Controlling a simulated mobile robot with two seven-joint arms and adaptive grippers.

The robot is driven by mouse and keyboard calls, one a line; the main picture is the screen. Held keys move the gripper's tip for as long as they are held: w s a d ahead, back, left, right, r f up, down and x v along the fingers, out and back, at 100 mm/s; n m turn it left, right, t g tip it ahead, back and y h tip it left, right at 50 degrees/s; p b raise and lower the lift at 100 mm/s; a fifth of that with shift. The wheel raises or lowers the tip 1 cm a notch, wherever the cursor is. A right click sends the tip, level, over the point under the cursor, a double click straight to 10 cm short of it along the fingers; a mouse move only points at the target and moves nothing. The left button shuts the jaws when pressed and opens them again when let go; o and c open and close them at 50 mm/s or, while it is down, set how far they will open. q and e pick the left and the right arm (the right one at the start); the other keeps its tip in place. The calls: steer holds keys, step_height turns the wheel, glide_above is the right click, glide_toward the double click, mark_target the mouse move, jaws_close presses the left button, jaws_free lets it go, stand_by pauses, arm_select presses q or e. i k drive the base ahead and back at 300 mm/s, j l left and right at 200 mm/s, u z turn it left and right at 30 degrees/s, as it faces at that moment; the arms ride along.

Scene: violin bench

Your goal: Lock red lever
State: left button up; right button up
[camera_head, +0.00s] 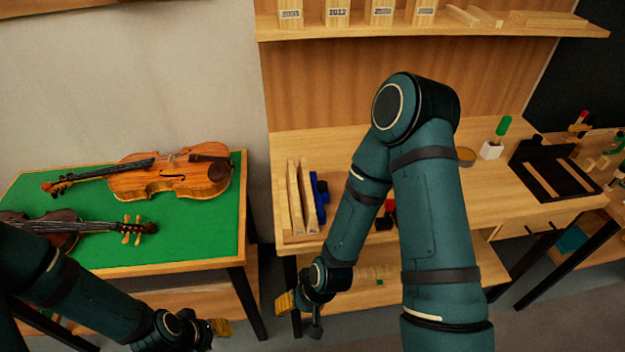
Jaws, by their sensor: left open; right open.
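A small red part (389,205) shows on the wooden workbench (480,200), mostly hidden behind my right arm; I cannot tell whether it is the red lever. A blue clamp-like part (320,188) stands beside upright wooden pieces (295,198) at the bench's left end. My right gripper (300,316) is open and empty, in front of the bench's front edge and well apart from the red part. My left gripper (211,333) is open and empty, low in front of the green-topped table.
Two violins lie on the green-topped table (200,230) at left; one is the orange-brown violin (170,182). A shelf (430,30) hangs above the bench.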

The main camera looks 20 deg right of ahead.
mark_target(389, 205)
steer(key=z, duration=1.35)
